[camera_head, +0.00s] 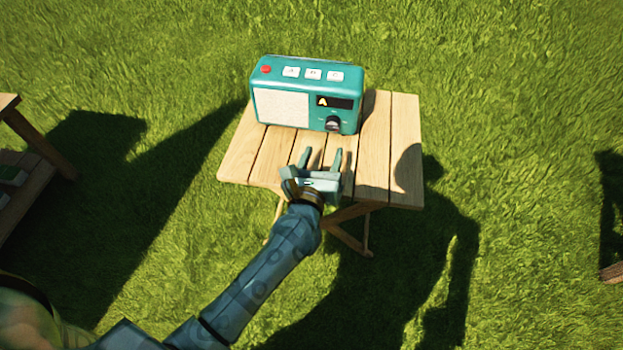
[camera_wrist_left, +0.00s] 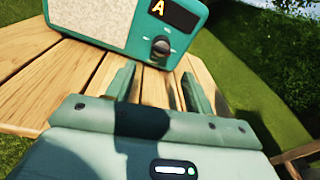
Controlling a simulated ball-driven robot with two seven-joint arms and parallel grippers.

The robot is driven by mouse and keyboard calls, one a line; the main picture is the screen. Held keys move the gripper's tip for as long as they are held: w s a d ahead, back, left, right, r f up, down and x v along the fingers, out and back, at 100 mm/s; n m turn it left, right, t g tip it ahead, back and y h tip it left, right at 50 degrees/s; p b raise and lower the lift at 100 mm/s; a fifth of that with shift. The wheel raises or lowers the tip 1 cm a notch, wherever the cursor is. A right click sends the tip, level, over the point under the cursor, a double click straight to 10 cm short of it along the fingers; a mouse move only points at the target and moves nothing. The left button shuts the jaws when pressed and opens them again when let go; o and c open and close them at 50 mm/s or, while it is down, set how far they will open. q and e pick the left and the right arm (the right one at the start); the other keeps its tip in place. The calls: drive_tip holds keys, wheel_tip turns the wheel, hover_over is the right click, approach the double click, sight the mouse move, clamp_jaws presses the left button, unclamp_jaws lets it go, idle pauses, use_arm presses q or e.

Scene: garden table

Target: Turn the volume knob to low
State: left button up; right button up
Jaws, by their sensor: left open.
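A teal radio (camera_head: 306,93) stands at the back of the wooden folding table (camera_head: 405,130). Its black volume knob (camera_head: 333,123) is at the lower right of its front, below a dark display showing an orange "A". In the left wrist view the knob (camera_wrist_left: 161,46) sits just beyond and between the fingertips. My left gripper (camera_head: 322,152) is open and empty, in front of the radio and over the near part of the tabletop, fingers pointing at the knob. It is apart from the knob. My right gripper is not in view.
The radio's top has a red button (camera_head: 266,69) and three white buttons (camera_head: 313,74). The tabletop right of the radio is bare. A wooden shelf unit (camera_head: 32,140) stands at the far left. Grass surrounds the table.

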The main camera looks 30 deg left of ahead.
use_arm(q)
drive_tip(key=p+v, duration=0.1)
drive_tip(key=v, duration=0.7)
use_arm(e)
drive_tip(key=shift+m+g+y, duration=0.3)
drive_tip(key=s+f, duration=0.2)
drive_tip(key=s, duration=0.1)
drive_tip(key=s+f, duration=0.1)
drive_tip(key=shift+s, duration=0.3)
use_arm(q)
drive_tip(key=shift+s, duration=0.15)
